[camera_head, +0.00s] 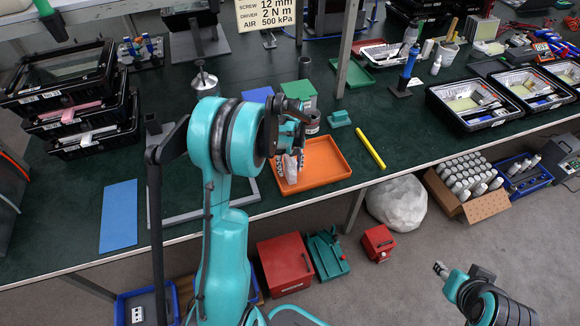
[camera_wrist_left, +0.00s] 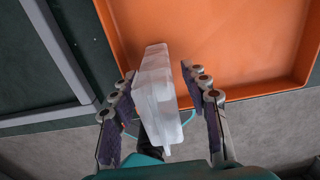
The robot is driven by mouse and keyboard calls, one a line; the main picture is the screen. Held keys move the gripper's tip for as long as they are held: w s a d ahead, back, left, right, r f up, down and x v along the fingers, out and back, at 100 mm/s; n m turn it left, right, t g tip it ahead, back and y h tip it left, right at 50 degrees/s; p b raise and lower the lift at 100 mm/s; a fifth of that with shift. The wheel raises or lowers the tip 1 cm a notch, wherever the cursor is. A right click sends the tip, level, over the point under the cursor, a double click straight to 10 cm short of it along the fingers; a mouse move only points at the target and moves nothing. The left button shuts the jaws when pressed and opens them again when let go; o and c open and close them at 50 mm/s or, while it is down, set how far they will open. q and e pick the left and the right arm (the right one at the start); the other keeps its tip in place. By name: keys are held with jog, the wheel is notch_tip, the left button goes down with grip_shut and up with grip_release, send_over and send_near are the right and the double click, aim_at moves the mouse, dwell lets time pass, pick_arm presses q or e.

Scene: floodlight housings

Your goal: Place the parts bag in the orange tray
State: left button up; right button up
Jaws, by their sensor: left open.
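The parts bag (camera_wrist_left: 156,92) is a pale, translucent packet between the spread fingers of my left gripper (camera_wrist_left: 160,100) in the left wrist view. Gaps show between the bag and both fingers. The bag overlaps the floor and near rim of the orange tray (camera_head: 330,167); whether it rests on the tray is unclear. In the head view my left gripper (camera_head: 289,164) is low over the tray's left part, with the pale bag (camera_head: 292,172) partly hidden at its fingers. The tray also fills the top of the wrist view (camera_wrist_left: 235,45). My right gripper (camera_head: 441,269) is at lower right, away from the table.
A grey frame (camera_head: 180,217) and a blue sheet (camera_head: 119,215) lie left of the tray. A yellow bar (camera_head: 369,148) lies to its right, and a green box (camera_head: 300,93) and a dark jar (camera_head: 311,122) stand behind. The table's front edge is close to the tray.

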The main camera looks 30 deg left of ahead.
pick_arm(q)
notch_tip(320, 180, up, 11)
jog(key=p, duration=0.3)
jog(key=shift+p, duration=0.35)
jog(key=shift+s+d+r, duration=0.1)
jog(key=shift+d+r, duration=0.05)
jog(key=shift+r, duration=0.6)
jog(key=s+d+r+n+t, duration=0.3)
jog(key=s+d+r+n, duration=0.55)
jog(key=n, duration=0.25)
jog(key=s+d+n+t, duration=0.4)
jog(key=s+d+n, duration=0.3)
jog(key=n, duration=0.8)
jog(key=shift+s+f, duration=0.45)
jog(key=shift+s, duration=1)
